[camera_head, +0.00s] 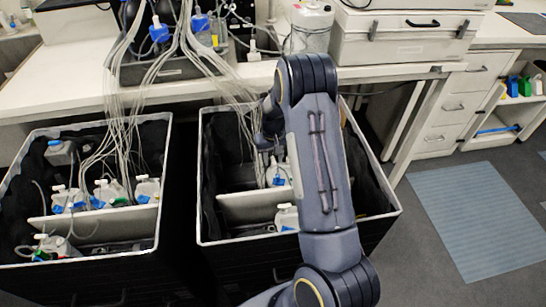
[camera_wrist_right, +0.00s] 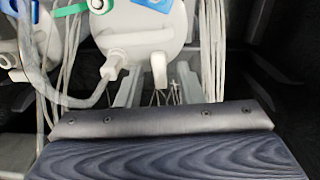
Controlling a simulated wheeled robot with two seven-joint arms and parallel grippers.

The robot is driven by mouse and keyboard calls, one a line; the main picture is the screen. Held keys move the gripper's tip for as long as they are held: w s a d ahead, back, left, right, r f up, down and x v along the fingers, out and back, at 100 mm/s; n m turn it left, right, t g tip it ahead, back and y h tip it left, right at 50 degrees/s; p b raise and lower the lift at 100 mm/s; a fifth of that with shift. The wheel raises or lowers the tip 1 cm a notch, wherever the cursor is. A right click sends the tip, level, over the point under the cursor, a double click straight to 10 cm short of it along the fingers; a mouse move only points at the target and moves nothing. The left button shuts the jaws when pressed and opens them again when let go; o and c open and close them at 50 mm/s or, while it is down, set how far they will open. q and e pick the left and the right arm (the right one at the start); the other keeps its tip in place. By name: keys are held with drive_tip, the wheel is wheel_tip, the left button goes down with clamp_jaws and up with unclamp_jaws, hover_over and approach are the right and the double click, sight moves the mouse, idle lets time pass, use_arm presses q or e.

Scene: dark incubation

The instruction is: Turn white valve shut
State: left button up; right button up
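In the wrist view a white bottle (camera_wrist_right: 148,32) with a light tube on its left fitting fills the top. A white valve (camera_wrist_right: 159,70) hangs at its lower front. My right gripper (camera_wrist_right: 158,95) has its two grey fingers apart, one on each side below the valve; I cannot tell whether they touch it. In the head view my right arm reaches into the right black bin (camera_head: 222,243), and its gripper (camera_head: 270,140) is mostly hidden behind the arm. A bottle (camera_head: 280,172) shows partly beside the arm. My left gripper is not in view.
A left black bin (camera_head: 120,255) holds several white bottles with tubes. Bundles of clear tubes (camera_head: 118,90) hang from the bench (camera_head: 60,93) into both bins. A green clip (camera_wrist_right: 70,10) and another bottle stand close at the left in the wrist view.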

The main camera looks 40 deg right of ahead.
clamp_jaws()
drive_tip(key=shift+m, duration=1.4)
drive_tip(key=m, duration=0.3)
drive_tip(key=shift+d+m, duration=0.1)
drive_tip(key=shift+m, duration=0.2)
drive_tip(key=m, duration=0.5)
drive_tip(key=shift+s+m, duration=0.15)
drive_tip(key=shift+m, duration=0.15)
drive_tip(key=m+p, duration=0.1)
drive_tip(key=m, duration=0.4)
drive_tip(key=shift+s+m+p, duration=0.15)
drive_tip(key=shift+m+p, duration=0.25)
